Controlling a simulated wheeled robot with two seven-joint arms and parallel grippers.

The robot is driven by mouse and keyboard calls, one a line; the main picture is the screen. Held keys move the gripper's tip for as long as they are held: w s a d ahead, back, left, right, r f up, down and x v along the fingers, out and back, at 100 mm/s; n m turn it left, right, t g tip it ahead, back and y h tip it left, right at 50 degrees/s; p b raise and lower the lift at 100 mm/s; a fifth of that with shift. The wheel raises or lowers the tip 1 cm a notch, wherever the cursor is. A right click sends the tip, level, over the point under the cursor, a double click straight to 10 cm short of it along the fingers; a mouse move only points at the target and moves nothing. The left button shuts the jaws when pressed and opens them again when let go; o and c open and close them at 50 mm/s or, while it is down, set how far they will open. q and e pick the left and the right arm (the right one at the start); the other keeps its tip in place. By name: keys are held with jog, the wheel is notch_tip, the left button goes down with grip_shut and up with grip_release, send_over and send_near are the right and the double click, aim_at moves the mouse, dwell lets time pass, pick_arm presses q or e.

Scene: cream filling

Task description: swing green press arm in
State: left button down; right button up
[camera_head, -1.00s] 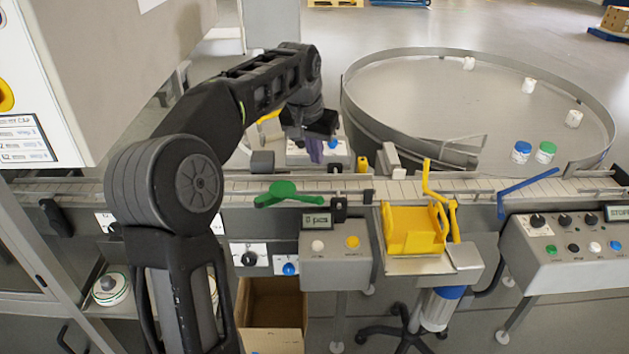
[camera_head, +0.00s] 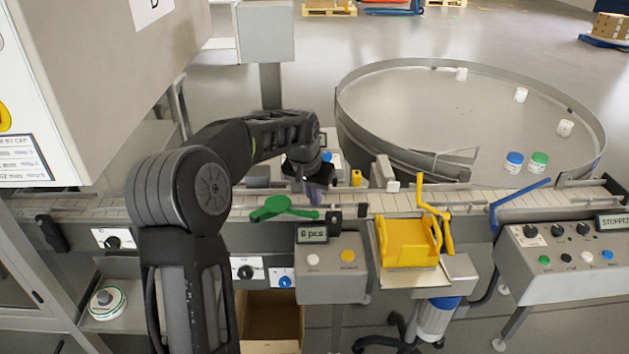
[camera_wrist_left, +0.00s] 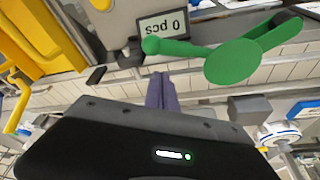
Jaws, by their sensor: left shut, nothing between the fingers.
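The green press arm (camera_head: 277,208) lies over the conveyor, left of the "0 pcs" display, with its disc at the left and its handle end at the right. It also shows large in the left wrist view (camera_wrist_left: 234,62). My left gripper (camera_head: 315,198) is shut and empty, on the far side of the press arm near its handle end. In the left wrist view its closed fingers (camera_wrist_left: 161,90) point toward the handle knob, and a small gap seems to lie between them. My right gripper is not in view.
The conveyor (camera_head: 380,203) runs across the view. A yellow tray (camera_head: 408,248) and a bent yellow arm (camera_head: 433,210) stand right of the display (camera_head: 312,234). A blue lever (camera_head: 518,200) is farther right. A round turntable (camera_head: 430,110) with several jars is behind.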

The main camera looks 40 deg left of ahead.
aim_at(307, 211)
pick_arm(q)
jog(key=s, duration=0.3)
jog(key=shift+d+r, duration=0.3)
jog(key=shift+r, duration=0.1)
jog(key=shift+f, duration=0.15)
jog(key=shift+s, duration=0.15)
jog(key=shift+s+d+m+h+b, duration=0.15)
jog(key=shift+s+m+h+b, duration=0.1)
jog(key=shift+s+m, duration=0.4)
jog(key=shift+s+d+m+h+b, duration=0.15)
jog(key=shift+s+m+h, duration=0.15)
jog(key=shift+m, duration=0.65)
jog(key=shift+s+a+m+g+h+b, duration=0.2)
jog(key=shift+s+m+h+b, duration=0.4)
jog(key=shift+s+m, duration=0.75)
jog(key=shift+s+a+m+g+h+b, duration=0.1)
jog(key=shift+s+a+m+h+b, duration=0.2)
jog(key=shift+s+m+b, duration=0.95)
jog(key=shift+w+m+p, duration=0.15)
jog(key=shift+m+p, duration=0.15)
jog(key=shift+p, duration=0.1)
